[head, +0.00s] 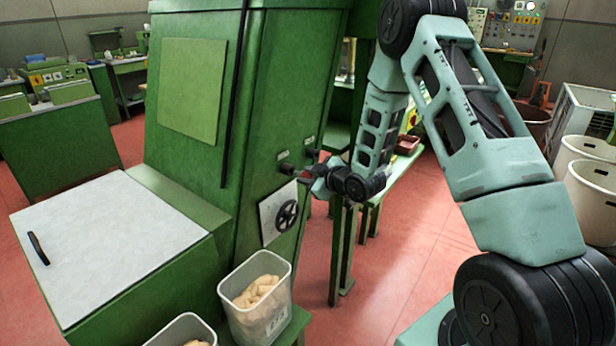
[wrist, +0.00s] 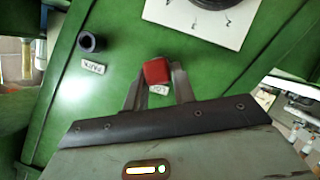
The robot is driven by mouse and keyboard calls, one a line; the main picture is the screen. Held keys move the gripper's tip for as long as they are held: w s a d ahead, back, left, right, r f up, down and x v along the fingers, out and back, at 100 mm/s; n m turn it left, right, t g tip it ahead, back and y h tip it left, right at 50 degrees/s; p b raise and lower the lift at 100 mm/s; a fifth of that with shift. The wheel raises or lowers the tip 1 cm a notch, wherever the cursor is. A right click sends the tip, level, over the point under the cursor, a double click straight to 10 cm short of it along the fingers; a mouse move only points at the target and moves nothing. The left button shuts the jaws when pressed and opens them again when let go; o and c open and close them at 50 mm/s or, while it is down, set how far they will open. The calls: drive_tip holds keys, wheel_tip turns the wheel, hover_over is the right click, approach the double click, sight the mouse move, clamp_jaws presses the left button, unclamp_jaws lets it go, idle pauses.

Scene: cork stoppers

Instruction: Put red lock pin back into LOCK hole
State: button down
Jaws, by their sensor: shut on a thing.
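In the wrist view the red lock pin (wrist: 156,72) sits between the two fingers of my gripper (wrist: 158,80), which is shut on it. The pin's head is in front of the green machine panel (wrist: 120,25). A small white label (wrist: 158,89) shows just below the pin, partly covered by the fingers, and I cannot read it. The LOCK hole is not visible. I cannot tell whether the pin is in a hole or in front of one. To the left is a dark round socket (wrist: 87,42) with a label (wrist: 93,67) that appears to read PARK. In the head view my gripper (head: 312,182) is at the panel's right side.
A handwheel (head: 287,215) on a white plate is close below my gripper in the head view. Bins of corks (head: 258,300) stand lower down. A white-topped cabinet (head: 105,240) is at the left. The red floor (head: 400,270) to the right is fairly clear.

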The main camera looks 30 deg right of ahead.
sight(296, 172)
drive_tip(key=shift+w+a+b, duration=0.3)
drive_tip(key=shift+w, duration=0.5)
drive_tip(key=shift+w+a+b, duration=0.25)
drive_tip(key=shift+w+a, duration=0.05)
drive_tip(key=shift+w, duration=0.5)
idle(1.3)
drive_tip(key=c, duration=1.1)
unclamp_jaws()
drive_tip(key=shift+s, duration=0.1)
drive_tip(key=p+v, duration=0.3)
drive_tip(key=v, duration=1.4)
drive_tip(key=shift+s+r, duration=0.1)
drive_tip(key=shift+r, duration=0.05)
